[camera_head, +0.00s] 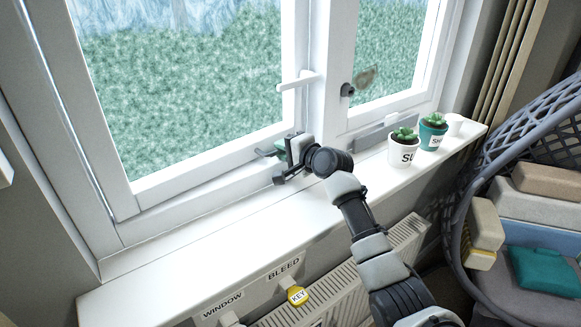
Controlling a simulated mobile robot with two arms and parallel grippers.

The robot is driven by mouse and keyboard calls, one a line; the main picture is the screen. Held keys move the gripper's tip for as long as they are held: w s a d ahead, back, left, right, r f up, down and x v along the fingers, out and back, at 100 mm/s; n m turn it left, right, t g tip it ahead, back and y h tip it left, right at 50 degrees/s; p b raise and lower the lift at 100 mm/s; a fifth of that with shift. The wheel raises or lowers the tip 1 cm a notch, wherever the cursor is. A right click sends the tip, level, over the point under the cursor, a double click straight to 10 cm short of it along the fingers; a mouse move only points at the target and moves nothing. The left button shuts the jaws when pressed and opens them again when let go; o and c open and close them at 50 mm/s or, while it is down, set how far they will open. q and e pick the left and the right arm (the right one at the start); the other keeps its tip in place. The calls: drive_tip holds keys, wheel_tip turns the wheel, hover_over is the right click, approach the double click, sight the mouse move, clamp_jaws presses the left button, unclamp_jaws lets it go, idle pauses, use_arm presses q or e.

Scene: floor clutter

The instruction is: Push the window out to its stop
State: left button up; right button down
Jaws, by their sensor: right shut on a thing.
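The window (210,163) has a white frame and fills the upper left of the head view. A white handle (297,80) sticks out leftward from its right upright. My right gripper (279,160) is at the lower right corner of this window, just above the sill. It is shut on a small grey-green bar (266,153) by the bottom rail; the jaws hide most of that piece. I cannot tell how far the window stands open. My left gripper is not in view.
Potted succulents in a white pot (403,153) and a teal pot (432,134) stand on the sill (190,262), right of my right arm. A radiator (335,295) with a yellow key tag (298,296) is below. The left sill is clear.

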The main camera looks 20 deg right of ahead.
drive_tip(key=shift+w+a+f, duration=0.1)
drive_tip(key=shift+w+f, duration=0.25)
drive_tip(key=shift+w, duration=0.1)
drive_tip(key=shift+w+a+r+b, duration=0.1)
drive_tip(key=shift+w+r+b, duration=0.1)
drive_tip(key=shift+r+b, duration=0.1)
drive_tip(key=c, duration=1.1)
unclamp_jaws()
drive_tip(key=shift+c, duration=0.2)
drive_tip(key=shift+f, duration=0.1)
